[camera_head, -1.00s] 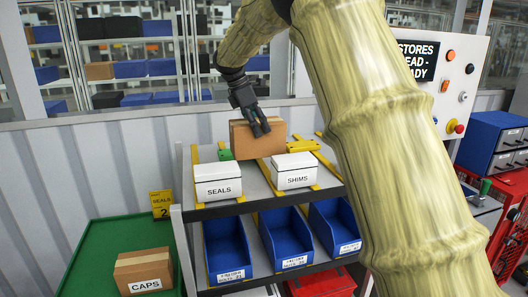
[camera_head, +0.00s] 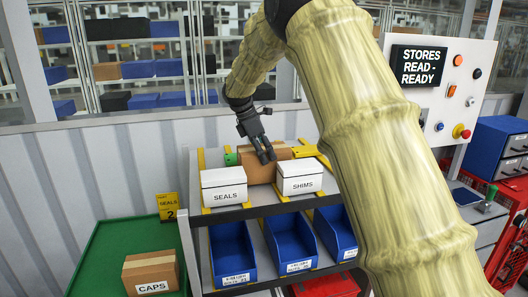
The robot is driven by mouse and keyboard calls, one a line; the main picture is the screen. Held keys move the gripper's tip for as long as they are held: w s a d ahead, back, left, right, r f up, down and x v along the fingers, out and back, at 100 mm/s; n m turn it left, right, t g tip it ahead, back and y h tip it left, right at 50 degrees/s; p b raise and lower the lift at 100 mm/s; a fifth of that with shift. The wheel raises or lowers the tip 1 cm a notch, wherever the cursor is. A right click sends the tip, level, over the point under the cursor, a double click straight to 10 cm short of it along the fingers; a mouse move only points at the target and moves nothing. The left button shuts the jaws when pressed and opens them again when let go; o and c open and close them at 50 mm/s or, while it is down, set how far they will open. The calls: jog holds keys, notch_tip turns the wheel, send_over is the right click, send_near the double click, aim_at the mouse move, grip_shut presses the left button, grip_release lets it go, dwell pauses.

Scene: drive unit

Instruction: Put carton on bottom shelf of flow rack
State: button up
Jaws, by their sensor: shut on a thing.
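My gripper (camera_head: 262,151) is shut on a plain brown carton (camera_head: 262,173) at the back of the flow rack's (camera_head: 262,211) top shelf. The carton shows between and behind two white boxes, SEALS (camera_head: 224,187) and SHIMS (camera_head: 300,178). Its lower part is partly hidden, so I cannot tell whether it touches the shelf. Another brown carton, labelled CAPS (camera_head: 150,272), sits on a green surface (camera_head: 103,262) at the lower left.
Blue bins (camera_head: 290,244) fill the rack's lower level. A red bin (camera_head: 330,285) is below them. A control panel (camera_head: 440,85) and blue drawers (camera_head: 497,150) stand at right. My arm hides the rack's right side.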

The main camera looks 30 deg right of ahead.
jog(key=o, duration=1.3)
jog(key=shift+f, duration=0.2)
jog(key=shift+r, duration=0.15)
